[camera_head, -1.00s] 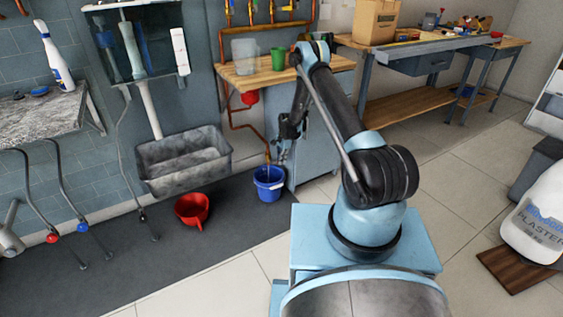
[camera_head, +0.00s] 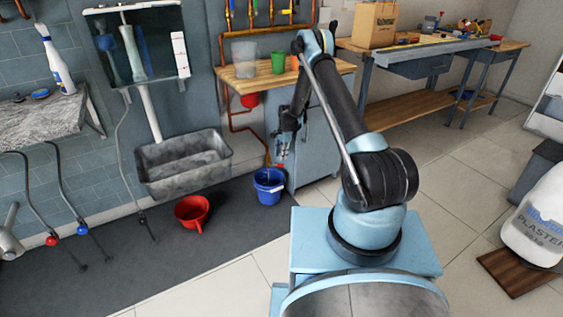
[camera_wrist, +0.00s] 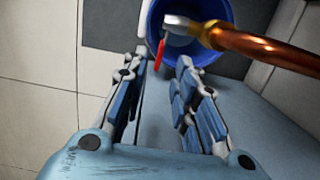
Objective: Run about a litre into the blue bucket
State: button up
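The blue bucket (camera_head: 269,187) stands on the dark floor mat below a copper tap pipe. It also shows in the wrist view (camera_wrist: 222,10), with the tap (camera_wrist: 188,28) over its mouth. The tap's red lever (camera_wrist: 159,53) sits crosswise to the pipe, in line with the gap between my fingertips. My gripper (camera_wrist: 162,64) is open and empty, pointing down toward the tap; it also shows in the head view (camera_head: 282,150). Lever contact is unclear. A pale patch shows inside the bucket; I cannot tell its water level or whether water runs.
A red jug (camera_head: 192,212) stands on the mat left of the bucket. A grey sink (camera_head: 185,163) hangs on the wall behind it. A wooden counter (camera_head: 236,72) holds a green cup (camera_head: 278,61) and a clear container (camera_head: 244,52). The copper pipe (camera_wrist: 265,46) runs beside my gripper.

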jog(key=shift+r, duration=1.9)
jog(key=shift+a, duration=0.1)
grip_shut()
notch_tip(320, 180, up, 5)
jog(key=s+a+t+h, duration=0.1)
jog(key=t+h, duration=0.2)
jog(key=h, duration=0.2)
jog(key=x, duration=0.3)
jog(key=a+x, duration=0.1)
jog(key=x, duration=0.7)
jog(key=shift+s+a+f, duration=0.25)
jog(key=shift+f, duration=0.2)
jog(key=shift+s+a+f, duration=0.15)
jog(key=shift+a+f, duration=0.1)
jog(key=shift+f, duration=0.4)
